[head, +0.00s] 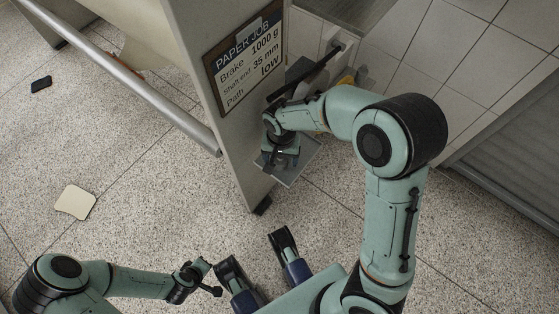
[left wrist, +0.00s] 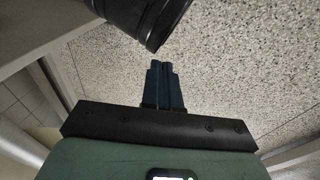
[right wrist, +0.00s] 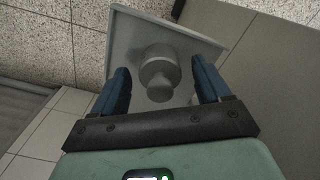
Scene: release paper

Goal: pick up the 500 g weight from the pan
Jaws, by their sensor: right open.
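The grey pan (right wrist: 130,40) is a flat square plate; in the head view its edge (head: 307,158) shows beside the panel post. The weight (right wrist: 160,75), a grey cylinder with a round knob, stands on the pan in the right wrist view. My right gripper (head: 281,150) is over the pan, mostly covering the weight in the head view. In the right wrist view its open fingers (right wrist: 160,70) lie on either side of the weight, with gaps showing. My left gripper (left wrist: 163,85) is shut and empty, low at the left in the head view, away from the pan.
A sign (head: 245,63) reading "PAPER JOB, Brake 1000 g, Shaft end 35 mm, Path low" is on the panel close to my right gripper. A dark bar (head: 304,75) slants behind the gripper. A cream slice-shaped piece (head: 75,201) and a black object (head: 41,84) lie on the floor.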

